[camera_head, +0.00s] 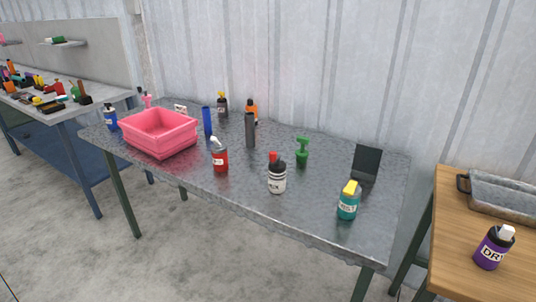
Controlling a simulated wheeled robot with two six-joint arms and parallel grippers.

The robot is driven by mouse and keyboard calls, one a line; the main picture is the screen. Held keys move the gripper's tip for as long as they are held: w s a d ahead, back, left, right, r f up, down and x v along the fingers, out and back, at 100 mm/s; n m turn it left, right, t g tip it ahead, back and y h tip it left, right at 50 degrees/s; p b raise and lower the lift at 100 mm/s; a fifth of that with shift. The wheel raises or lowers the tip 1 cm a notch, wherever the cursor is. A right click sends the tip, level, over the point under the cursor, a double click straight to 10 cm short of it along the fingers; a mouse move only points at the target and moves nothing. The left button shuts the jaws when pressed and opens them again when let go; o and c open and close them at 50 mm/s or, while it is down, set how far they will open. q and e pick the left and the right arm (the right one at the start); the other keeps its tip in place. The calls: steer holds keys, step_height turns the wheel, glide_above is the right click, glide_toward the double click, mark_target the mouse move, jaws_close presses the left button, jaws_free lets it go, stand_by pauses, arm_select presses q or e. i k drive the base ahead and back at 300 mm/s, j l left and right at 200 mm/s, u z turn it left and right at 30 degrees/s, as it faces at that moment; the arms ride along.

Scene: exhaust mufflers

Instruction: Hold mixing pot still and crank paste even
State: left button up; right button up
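I cannot pick out a mixing pot or a crank in the head view. A pink open tub (160,132) stands at the left end of the grey metal table (225,203); its inside shows no clear contents. A grey metal tray (503,193) with a dark handle sits on the wooden table at the right, partly cut off by the picture edge. Neither of my grippers is in view.
Several bottles stand on the metal table, among them a red one (220,158), a black-and-white one (277,176) and a teal one (348,203). A purple bottle (492,249) stands on the wooden table (450,222). Another cluttered bench (60,105) is at the left. Bare floor lies in front.

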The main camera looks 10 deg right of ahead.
mark_target(274, 159)
steer(key=i+j+z, duration=0.15)
steer(key=z, duration=0.35)
steer(key=i+j+z, duration=0.25)
steer(key=z, duration=0.25)
steer(key=i+j, duration=0.15)
steer(key=j, duration=0.2)
steer(key=i+j+z, duration=0.1)
steer(key=j, duration=0.25)
steer(key=i+j, duration=0.2)
steer(key=j, duration=0.15)
steer(key=i+j+z, duration=0.1)
steer(key=j, duration=0.25)
